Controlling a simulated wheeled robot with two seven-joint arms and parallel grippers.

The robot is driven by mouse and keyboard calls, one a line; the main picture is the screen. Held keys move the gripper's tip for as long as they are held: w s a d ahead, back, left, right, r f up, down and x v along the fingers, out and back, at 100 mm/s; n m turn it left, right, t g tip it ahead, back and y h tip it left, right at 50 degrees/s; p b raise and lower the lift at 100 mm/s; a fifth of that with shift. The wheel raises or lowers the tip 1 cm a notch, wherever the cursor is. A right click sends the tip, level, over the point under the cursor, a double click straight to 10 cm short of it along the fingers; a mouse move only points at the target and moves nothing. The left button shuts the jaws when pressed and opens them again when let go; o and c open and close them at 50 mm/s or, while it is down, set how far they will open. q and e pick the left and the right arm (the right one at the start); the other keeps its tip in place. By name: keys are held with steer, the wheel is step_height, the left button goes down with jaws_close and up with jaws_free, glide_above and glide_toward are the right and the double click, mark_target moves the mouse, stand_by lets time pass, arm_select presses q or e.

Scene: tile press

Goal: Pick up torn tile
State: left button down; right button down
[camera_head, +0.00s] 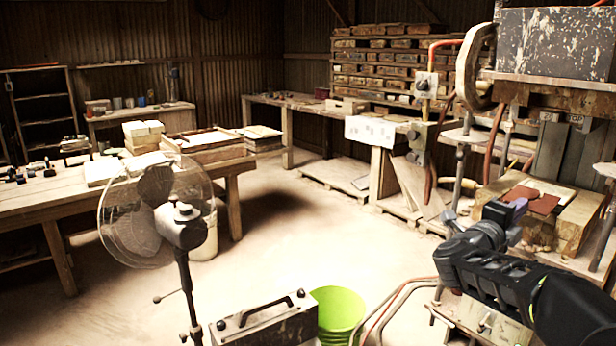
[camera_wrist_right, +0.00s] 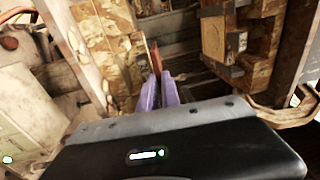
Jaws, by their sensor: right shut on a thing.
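Reddish-brown torn tile (camera_head: 545,203) lies on the wooden bed of the press (camera_head: 578,222) at the right of the head view. My right gripper (camera_head: 518,206) reaches the near left side of that bed, next to the tile. In the right wrist view the purple fingers of my right gripper (camera_wrist_right: 160,88) are shut on a thin piece of the torn tile (camera_wrist_right: 156,58), seen edge-on between them. The fingers hide its lower part. I cannot tell whether the piece is clear of the bed. My left gripper is not in view.
The upper press block (camera_head: 555,40) hangs above the bed, with posts and hoses around it. A standing fan (camera_head: 160,215), a metal box (camera_head: 265,325) and a green bucket (camera_head: 338,310) stand in front. The middle floor is clear.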

steer(key=r+b+v, duration=0.1)
steer(key=b+v, duration=0.2)
steer(key=v, duration=0.5)
steer(key=shift+s+a, duration=0.35)
steer(key=shift+s, duration=0.05)
